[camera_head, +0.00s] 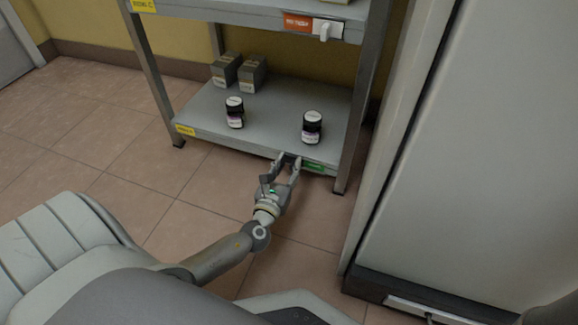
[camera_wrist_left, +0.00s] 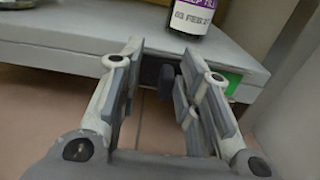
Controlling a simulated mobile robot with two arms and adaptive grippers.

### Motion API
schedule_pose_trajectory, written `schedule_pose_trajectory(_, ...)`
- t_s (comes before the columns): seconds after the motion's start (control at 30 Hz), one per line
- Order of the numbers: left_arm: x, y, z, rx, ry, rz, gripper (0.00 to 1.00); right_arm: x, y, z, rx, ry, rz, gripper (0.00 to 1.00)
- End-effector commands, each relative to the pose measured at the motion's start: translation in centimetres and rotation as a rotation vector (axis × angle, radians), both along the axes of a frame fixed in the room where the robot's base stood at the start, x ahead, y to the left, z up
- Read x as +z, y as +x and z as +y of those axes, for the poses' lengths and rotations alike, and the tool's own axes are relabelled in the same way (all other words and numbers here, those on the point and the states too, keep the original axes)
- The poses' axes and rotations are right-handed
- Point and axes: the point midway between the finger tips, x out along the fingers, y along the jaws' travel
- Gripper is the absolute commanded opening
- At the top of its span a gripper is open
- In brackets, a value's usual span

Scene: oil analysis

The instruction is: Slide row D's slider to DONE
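The bottom shelf (camera_head: 262,125) has a yellow label (camera_head: 185,130) at its front left, too small to read for sure. A green panel (camera_head: 313,167) shows on its front edge at the right, also in the left wrist view (camera_wrist_left: 232,82). My left gripper (camera_head: 288,158) is at this edge, just left of the green panel. In the left wrist view its fingers are apart, with a dark knob (camera_wrist_left: 167,78) between them, apparently the slider's. A gap shows beside the knob, so it is not clamped. My right gripper is not in view.
Two dark jars (camera_head: 235,112) (camera_head: 312,128) and two grey boxes (camera_head: 238,72) stand on the bottom shelf. A large white cabinet (camera_head: 470,150) stands at the right. The left floor is clear.

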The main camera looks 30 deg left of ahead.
Motion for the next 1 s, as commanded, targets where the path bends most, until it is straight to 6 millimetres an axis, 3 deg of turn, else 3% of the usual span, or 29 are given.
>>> schedule_pose_trajectory(0.37,0.0,-0.9,-0.4,-0.005,-0.002,0.001,0.32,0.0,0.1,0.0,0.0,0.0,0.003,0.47)
schedule_pose_trajectory(0.8,-0.1,-8.7,-2.2,-0.003,0.0,0.002,0.32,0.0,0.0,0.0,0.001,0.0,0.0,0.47)
schedule_pose_trajectory(1.0,0.0,-11.0,-2.7,-0.002,-0.001,0.001,0.32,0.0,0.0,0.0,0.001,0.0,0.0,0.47)
